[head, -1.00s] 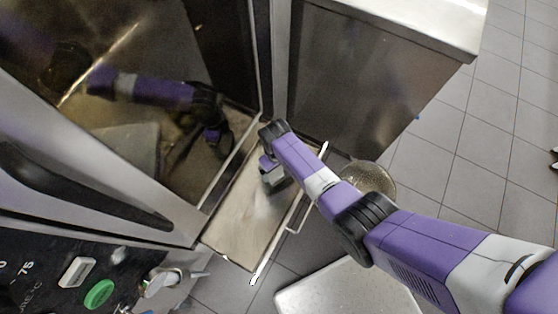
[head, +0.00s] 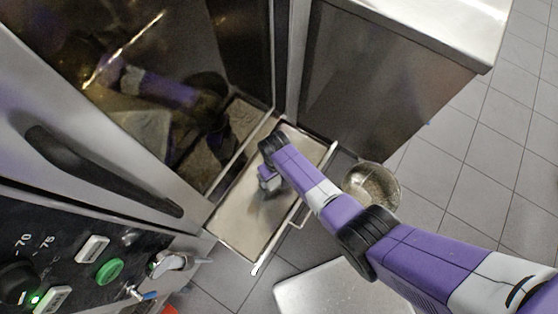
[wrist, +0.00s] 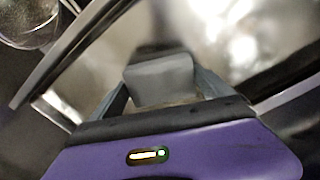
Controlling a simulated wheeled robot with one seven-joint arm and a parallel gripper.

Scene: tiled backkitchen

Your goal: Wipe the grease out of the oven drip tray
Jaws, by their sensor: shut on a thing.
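The oven drip tray (head: 235,228) is a shallow, pale metal tray below the oven door, with brownish smears on its floor; its shiny floor also shows in the wrist view (wrist: 105,75). My gripper (head: 267,183) is low over the middle of the tray. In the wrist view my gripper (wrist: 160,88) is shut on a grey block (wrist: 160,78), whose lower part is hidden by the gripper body. I cannot tell for sure whether the block touches the tray floor.
A round metal container (head: 372,185) stands on the floor right of the tray. A pale flat-topped thing (head: 330,290) is in front. Tiled floor is clear at right.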

